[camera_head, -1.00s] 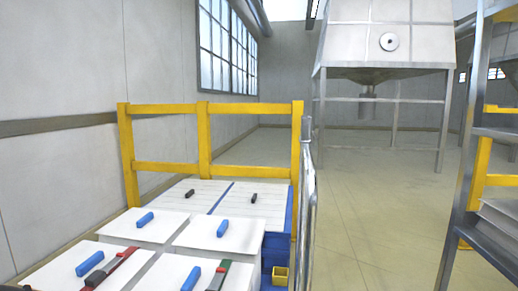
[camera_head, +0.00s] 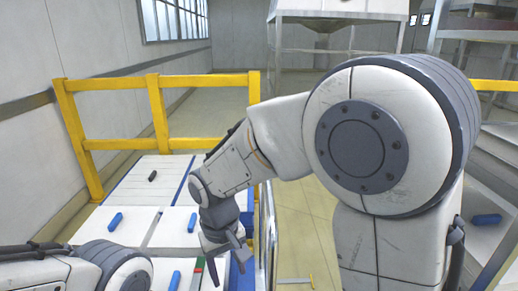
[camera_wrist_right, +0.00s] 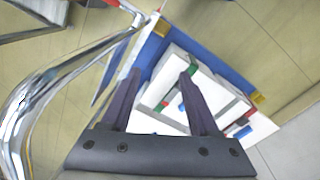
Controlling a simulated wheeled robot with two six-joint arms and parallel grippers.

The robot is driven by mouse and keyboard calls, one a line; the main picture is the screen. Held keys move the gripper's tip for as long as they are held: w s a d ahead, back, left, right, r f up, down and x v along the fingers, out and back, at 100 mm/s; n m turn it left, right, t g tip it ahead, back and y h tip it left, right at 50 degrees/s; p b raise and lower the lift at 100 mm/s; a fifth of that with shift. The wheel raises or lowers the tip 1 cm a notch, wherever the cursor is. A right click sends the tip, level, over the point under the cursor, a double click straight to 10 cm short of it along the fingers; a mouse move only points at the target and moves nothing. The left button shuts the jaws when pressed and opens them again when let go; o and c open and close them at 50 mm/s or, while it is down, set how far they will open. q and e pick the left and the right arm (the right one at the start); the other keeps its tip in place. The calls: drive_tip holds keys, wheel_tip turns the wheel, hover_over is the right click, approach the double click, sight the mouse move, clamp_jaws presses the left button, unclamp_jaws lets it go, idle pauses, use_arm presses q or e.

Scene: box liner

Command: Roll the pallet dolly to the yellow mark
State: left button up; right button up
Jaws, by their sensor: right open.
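The pallet dolly shows as a blue base (camera_head: 237,272) under white boxes (camera_head: 164,222), with blue and dark blocks on top. A chrome rail (camera_head: 268,235) stands along its right side; the rail also shows large at the left of the wrist view (camera_wrist_right: 62,82). My right gripper (camera_head: 228,257) points down over the right edge of the load, just left of the rail. In the wrist view its two fingers (camera_wrist_right: 158,88) are apart with nothing held between them. My left arm shows at the bottom left, but its gripper is out of view. I cannot identify the yellow mark with certainty.
A yellow guard rail (camera_head: 152,82) stands behind the load, near the left wall. A metal shelf stand (camera_head: 485,190) is at the right. A grey hopper on legs (camera_head: 335,20) stands at the back. Tiled floor (camera_head: 308,215) is open between the load and the stand.

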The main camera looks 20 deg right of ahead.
drive_tip(key=w+d+r+m+p, duration=0.35)
drive_tip(key=w+r+p, duration=0.45)
drive_tip(key=r+p, duration=0.45)
drive_tip(key=m+h+p, duration=0.2)
drive_tip(key=p, duration=1.1)
approach(268, 191)
drive_tip(key=shift+g, duration=0.4)
drive_tip(key=p+x, duration=0.1)
drive_tip(key=x, duration=0.5)
drive_tip(key=p+x, duration=0.1)
drive_tip(key=x, duration=0.2)
drive_tip(key=shift+w+f+p, duration=0.15)
drive_tip(key=shift+w+p, duration=0.15)
clamp_jaws()
